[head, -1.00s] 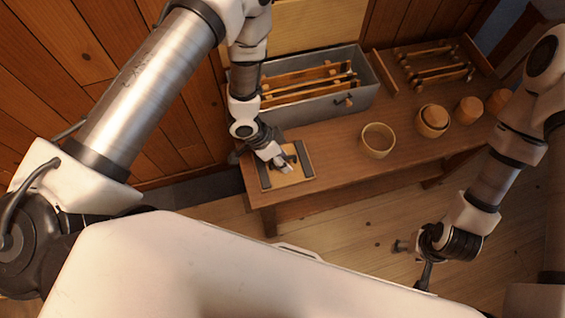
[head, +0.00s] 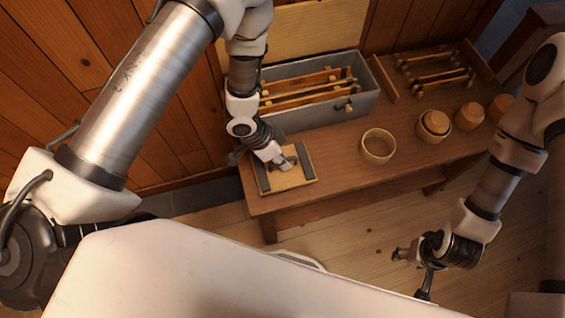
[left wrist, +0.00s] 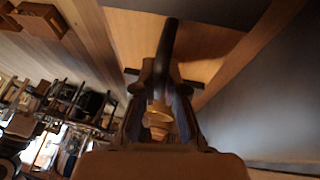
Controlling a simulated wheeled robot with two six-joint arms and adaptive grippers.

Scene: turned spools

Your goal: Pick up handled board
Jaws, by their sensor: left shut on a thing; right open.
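The handled board (head: 291,180) is a pale wooden board with dark strips along two sides and a dark handle in its middle. It is at the left front end of the wooden table. My left gripper (head: 284,163) is over its middle, shut on the handle. In the left wrist view the dark handle (left wrist: 168,45) runs up from between the fingers (left wrist: 160,100), with the pale board behind it. I cannot tell whether the board touches the table. My right gripper (head: 412,272) is open and empty over the floor, in front of the table.
A grey box (head: 305,118) with wooden-and-dark rods stands behind the board. A round wooden ring or bowl (head: 378,146) is to its right. Several turned wooden pieces, including a cup (head: 433,126), stand further right. More rods (head: 435,70) lie at the back right.

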